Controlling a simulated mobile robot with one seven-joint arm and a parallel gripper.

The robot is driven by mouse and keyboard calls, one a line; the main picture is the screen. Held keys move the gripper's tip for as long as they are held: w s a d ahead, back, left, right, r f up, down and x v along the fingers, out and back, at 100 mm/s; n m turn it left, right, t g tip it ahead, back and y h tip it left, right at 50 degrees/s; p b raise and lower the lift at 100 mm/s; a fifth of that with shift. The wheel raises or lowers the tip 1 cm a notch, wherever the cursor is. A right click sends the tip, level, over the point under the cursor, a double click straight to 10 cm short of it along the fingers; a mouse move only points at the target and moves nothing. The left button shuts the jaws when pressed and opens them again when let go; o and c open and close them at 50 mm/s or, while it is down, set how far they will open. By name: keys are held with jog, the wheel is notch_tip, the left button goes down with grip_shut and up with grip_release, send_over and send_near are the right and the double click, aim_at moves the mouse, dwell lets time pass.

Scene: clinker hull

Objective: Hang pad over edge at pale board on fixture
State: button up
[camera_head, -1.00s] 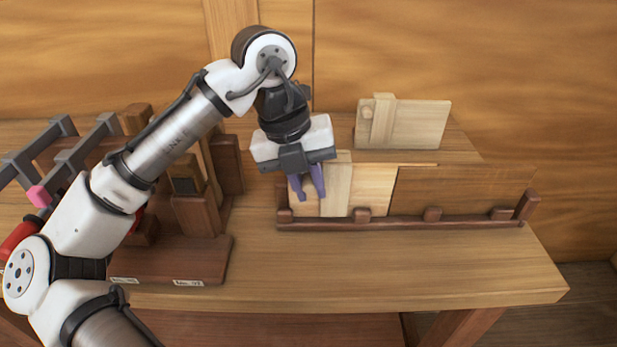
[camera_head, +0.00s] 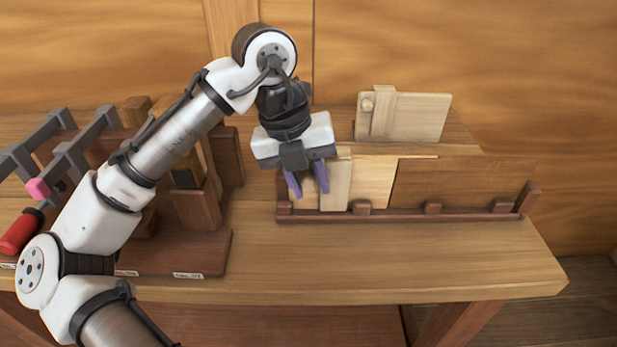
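My gripper (camera_head: 311,193) points down in front of the left end of the fixture (camera_head: 400,216), a low dark rail with short blocks. Its two purple fingers stand apart, and pale wood shows between them, seemingly the board behind. A pale strip, apparently the pad (camera_head: 335,187), hangs over the top edge of the pale board (camera_head: 373,184), just right of the fingers. The right finger overlaps it in view; I cannot tell whether they touch. A darker brown board (camera_head: 462,187) stands on the right of the fixture.
A small pale panel (camera_head: 420,118) with a strip over it and a round knob stands behind the fixture. A dark wooden rack (camera_head: 195,252) with grey bars and a red-handled tool (camera_head: 20,232) is at left. The bench front (camera_head: 400,265) is clear.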

jog(key=shift+o, duration=1.3)
jog(key=shift+r, duration=0.1)
jog(key=p+v, duration=0.1)
jog(key=v, duration=1.2)
jog(key=shift+r, duration=0.3)
